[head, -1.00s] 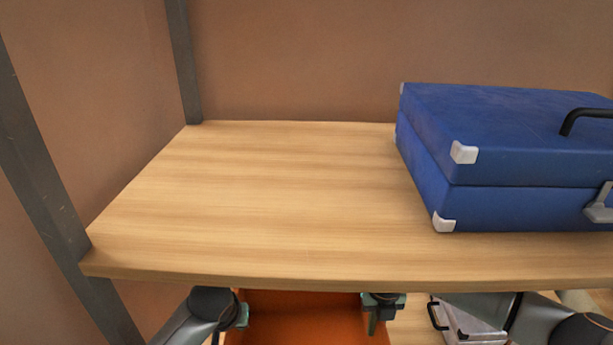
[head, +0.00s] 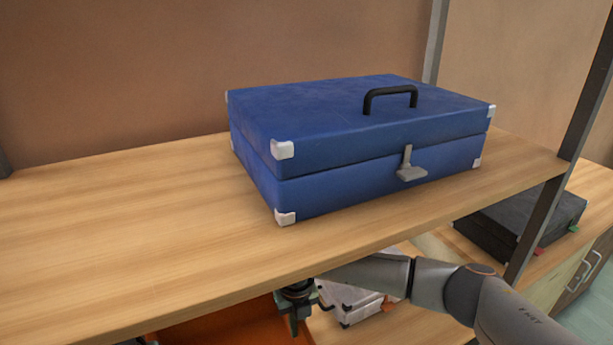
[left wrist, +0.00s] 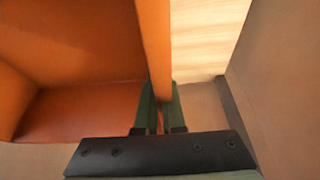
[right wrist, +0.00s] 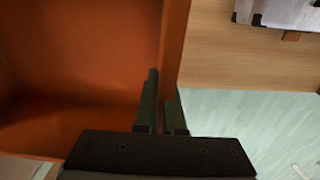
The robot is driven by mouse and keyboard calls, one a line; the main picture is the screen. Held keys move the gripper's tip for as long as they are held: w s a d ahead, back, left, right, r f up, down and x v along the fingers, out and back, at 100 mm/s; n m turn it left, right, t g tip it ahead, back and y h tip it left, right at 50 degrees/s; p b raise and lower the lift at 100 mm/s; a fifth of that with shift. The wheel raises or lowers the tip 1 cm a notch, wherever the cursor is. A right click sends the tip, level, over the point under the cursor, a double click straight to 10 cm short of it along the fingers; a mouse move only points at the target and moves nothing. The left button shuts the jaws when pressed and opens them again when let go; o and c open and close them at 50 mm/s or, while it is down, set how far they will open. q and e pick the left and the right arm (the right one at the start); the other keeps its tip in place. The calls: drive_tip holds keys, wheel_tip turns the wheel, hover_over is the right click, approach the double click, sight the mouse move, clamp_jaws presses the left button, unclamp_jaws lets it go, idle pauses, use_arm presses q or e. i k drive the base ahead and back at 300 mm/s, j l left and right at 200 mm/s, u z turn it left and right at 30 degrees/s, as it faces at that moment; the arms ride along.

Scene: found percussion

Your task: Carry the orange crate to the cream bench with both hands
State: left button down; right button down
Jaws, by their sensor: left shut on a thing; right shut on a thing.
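The orange crate (head: 228,331) shows at the bottom of the head view, mostly hidden under the wooden shelf board. In the left wrist view my left gripper (left wrist: 160,98) is shut on the crate's wall (left wrist: 155,45), one finger on each side. In the right wrist view my right gripper (right wrist: 162,90) is shut on the opposite wall (right wrist: 174,40). The right gripper also shows in the head view (head: 296,318), below the board's front edge. The inside of the crate (right wrist: 80,60) looks empty where it shows. The cream bench cannot be made out for certain.
A blue case (head: 350,140) lies on the upper shelf board (head: 120,220), above the crate. A pale case (head: 352,300) lies on a lower board, right of my right gripper. Grey posts (head: 560,150) frame the shelf. A dark case (head: 520,220) lies further right.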

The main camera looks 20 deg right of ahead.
sight(593, 189)
drive_tip(key=z, duration=3.3)
drive_tip(key=i+z, duration=0.15)
drive_tip(key=z, duration=0.45)
drive_tip(key=i+l+u, duration=0.25)
drive_tip(key=i, duration=0.5)
drive_tip(key=i+u, duration=0.45)
drive_tip(key=i, duration=0.2)
drive_tip(key=i+u, duration=0.3)
drive_tip(key=i, duration=0.4)
